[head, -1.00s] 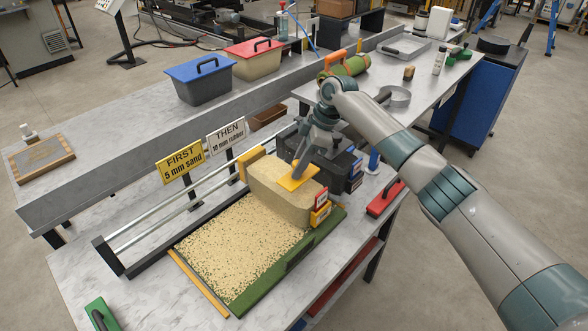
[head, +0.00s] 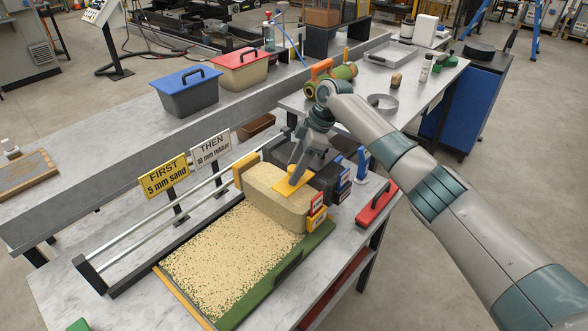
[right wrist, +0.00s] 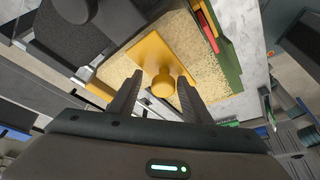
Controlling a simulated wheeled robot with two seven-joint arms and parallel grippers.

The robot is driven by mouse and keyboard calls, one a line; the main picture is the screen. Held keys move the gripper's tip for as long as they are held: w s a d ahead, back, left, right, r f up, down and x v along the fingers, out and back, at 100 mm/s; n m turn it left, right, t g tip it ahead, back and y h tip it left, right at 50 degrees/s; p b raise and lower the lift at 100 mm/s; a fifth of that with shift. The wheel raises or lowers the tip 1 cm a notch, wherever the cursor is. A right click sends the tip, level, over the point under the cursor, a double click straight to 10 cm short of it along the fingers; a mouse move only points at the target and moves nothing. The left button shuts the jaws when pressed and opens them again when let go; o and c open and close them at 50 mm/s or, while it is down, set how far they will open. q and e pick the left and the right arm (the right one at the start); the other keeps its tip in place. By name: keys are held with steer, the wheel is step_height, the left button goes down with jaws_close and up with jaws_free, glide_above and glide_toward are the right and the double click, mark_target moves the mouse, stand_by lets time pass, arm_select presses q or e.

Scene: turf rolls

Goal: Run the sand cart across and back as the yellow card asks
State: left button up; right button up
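The sand cart (head: 275,200) is a tan sand-filled box with yellow end plates and a yellow top plate with a knob (right wrist: 163,86). It stands on the rails at the far end of the turf strip (head: 225,255), which has sand spread over its visible part. The yellow card (head: 165,176) reads "FIRST 5 mm sand". The white card (head: 211,149) reads "THEN 10 mm rubber". My right gripper (head: 292,180) is at the top plate. In the right wrist view its fingers (right wrist: 158,92) stand apart on either side of the knob, with gaps showing. My left gripper is out of view.
A black cart (head: 325,165) stands right behind the sand cart. A red-handled tool (head: 376,206) lies to the right of it. A blue-lidded bin (head: 188,95) and a red-lidded bin (head: 242,70) stand on the back bench. A metal guide rail (head: 165,222) runs along the strip's left side.

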stand_by(0.3)
steer(key=shift+r, duration=0.25)
arm_select(q)
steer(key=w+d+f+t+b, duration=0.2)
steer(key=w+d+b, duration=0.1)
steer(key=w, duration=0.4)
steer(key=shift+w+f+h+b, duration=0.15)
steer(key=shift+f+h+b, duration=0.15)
steer(key=shift+b, duration=0.5)
arm_select(e)
steer(key=v, duration=1.6)
steer(key=shift+d+r, duration=0.2)
steer(key=shift+r, duration=0.15)
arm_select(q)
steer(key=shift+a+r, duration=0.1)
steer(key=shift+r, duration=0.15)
arm_select(e)
steer(key=shift+w+d, duration=0.1)
steer(key=shift+w, duration=0.05)
